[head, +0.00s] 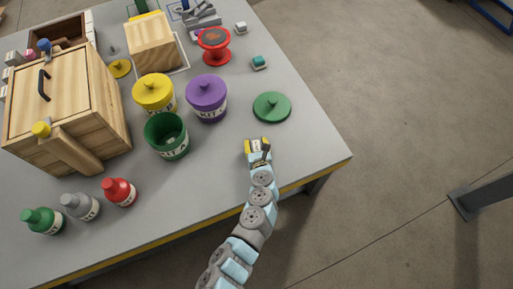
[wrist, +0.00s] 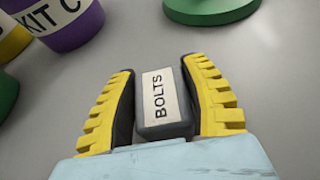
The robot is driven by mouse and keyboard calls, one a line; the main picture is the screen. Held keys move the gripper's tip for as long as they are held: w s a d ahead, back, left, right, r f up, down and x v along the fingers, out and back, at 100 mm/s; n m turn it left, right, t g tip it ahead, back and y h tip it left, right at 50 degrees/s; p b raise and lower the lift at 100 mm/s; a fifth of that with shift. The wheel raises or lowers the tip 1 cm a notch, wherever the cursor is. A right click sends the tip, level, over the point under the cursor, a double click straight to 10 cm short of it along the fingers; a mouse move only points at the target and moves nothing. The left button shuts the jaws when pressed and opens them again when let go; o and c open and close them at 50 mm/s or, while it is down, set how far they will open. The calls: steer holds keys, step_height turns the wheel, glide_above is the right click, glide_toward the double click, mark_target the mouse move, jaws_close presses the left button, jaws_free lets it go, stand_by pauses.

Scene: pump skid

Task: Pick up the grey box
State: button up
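The grey box (wrist: 165,132) is small and dark grey, with a white label reading BOLTS facing my wrist camera. It sits between the two yellow ridged fingers of my gripper (wrist: 165,100), with the dark finger pads against both its sides. In the head view my gripper (head: 257,147) is at the right part of the table, just in front of the green lid, and the box's pale label shows between the fingers. The underside of the box is hidden, so I cannot tell whether it touches the table.
The green lid (head: 272,107) lies just beyond my gripper. A green open tub (head: 167,137), a purple lidded tub (head: 206,99) and a yellow lidded tub (head: 154,95) stand to the left. Bottles and a wooden box (head: 100,105) are farther left. The table's right corner is clear.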

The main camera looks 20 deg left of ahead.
mark_target(256, 142)
steer(key=c, duration=0.4)
steer(key=shift+r+p, duration=0.8)
steer(key=shift+r, duration=0.05)
step_height(256, 142, up, 2)
steer(key=shift+r+p, duration=0.1)
steer(key=shift+p, duration=0.8)
steer(key=s+d+r+p, duration=0.3)
steer(key=s+r+p, duration=0.3)
steer(key=s+r, duration=0.3)
steer(key=s, duration=0.4)
steer(key=shift+s+d, duration=0.2)
steer(key=shift+s, duration=0.1)
